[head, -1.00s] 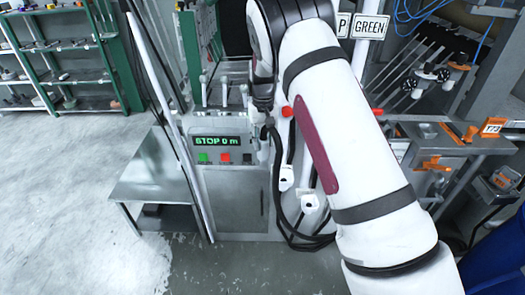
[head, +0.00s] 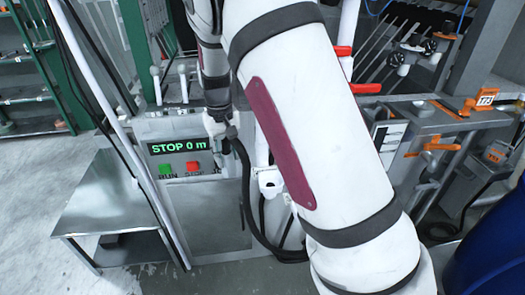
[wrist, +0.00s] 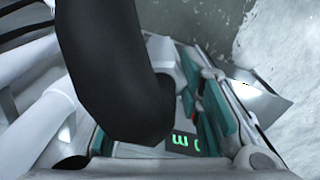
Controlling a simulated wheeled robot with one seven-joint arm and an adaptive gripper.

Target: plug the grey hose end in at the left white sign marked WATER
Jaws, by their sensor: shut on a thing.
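My gripper (head: 220,122) is beside the display panel, left of my large white arm. It is shut on the hose end, which is mostly hidden by the fingers. A black hose (head: 243,175) hangs from the gripper and curves down to the right behind my arm. In the wrist view a thick black hose (wrist: 115,75) fills much of the upper middle, blocking what lies behind it. No sign reading WATER can be made out in either view. My arm covers the area right of the panel.
The machine's panel display (head: 180,145) reads STOP 0 m, above a green button (head: 166,170) and a red button (head: 193,167). A metal side table (head: 110,205) stands at left. A blue barrel (head: 490,255) is at lower right. Red handles (head: 343,51) stick out right of my arm.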

